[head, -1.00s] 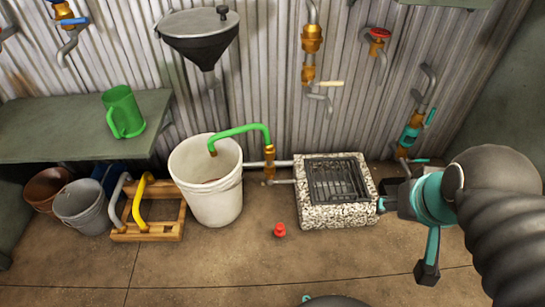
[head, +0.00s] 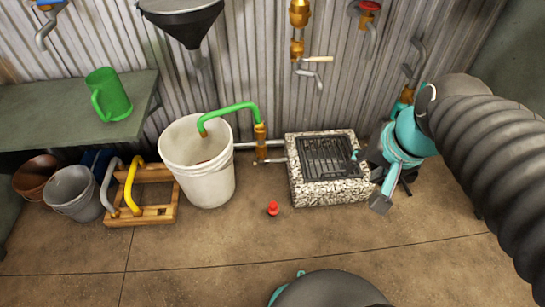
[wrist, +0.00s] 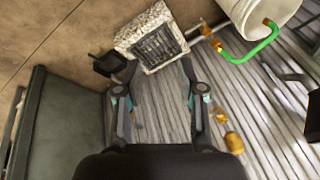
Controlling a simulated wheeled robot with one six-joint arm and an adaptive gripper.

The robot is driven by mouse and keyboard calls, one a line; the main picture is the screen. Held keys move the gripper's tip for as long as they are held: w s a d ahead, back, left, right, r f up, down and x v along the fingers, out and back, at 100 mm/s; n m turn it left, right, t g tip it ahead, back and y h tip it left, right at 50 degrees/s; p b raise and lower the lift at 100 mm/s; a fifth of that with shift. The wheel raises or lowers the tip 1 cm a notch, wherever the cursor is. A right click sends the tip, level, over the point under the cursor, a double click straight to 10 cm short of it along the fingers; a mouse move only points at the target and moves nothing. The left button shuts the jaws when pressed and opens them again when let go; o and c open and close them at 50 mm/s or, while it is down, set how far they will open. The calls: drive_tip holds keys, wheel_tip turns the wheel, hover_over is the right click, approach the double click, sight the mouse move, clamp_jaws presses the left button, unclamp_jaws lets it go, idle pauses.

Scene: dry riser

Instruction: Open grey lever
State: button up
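A small grey lever (head: 271,161) sticks out low from the brass valve (head: 261,142) on the pipe between the white bucket and the stone drain. In the wrist view the brass valve (wrist: 216,45) shows at upper right, beyond the drain; the lever is too small to make out clearly there. My gripper (wrist: 158,66) is open and empty, its two fingers apart. In the head view my wrist is right of the drain, apart from the lever, and partly hides the wall pipe behind it.
The stone drain (head: 347,190) with a dark grate lies between my arm and the valve. The white bucket (head: 210,182) with a green spout (head: 230,107) stands left of the valve. A red knob (head: 272,208) lies on open floor in front.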

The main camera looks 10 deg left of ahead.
drive_tip(key=w+a+f+m+g+y, duration=0.3)
drive_tip(key=w+a+f+m, duration=0.15)
drive_tip(key=w+a, duration=0.2)
drive_tip(key=m+t+y+b, duration=0.3)
drive_tip(key=m+y, duration=0.7)
drive_tip(key=m, duration=1.6)
hover_over(278, 160)
drive_tip(key=s+d, duration=0.3)
drive_tip(key=s, duration=0.3)
wheel_tip(278, 160, down, 27)
drive_tip(key=w+d+f+m+t+h+b, duration=0.1)
drive_tip(key=w+f+m+t, duration=0.1)
drive_tip(key=f+m, duration=0.5)
drive_tip(key=w+d+f+m+t+b, duration=0.1)
drive_tip(key=w+f+m+t, duration=0.15)
drive_tip(key=f, duration=0.75)
drive_tip(key=x, duration=0.7)
drive_tip(key=shift+a+m, duration=0.3)
drive_tip(key=shift+a, duration=0.05)
drive_tip(key=shift+s+f, duration=0.1)
drive_tip(key=shift+s, duration=0.05)
clamp_jaws()
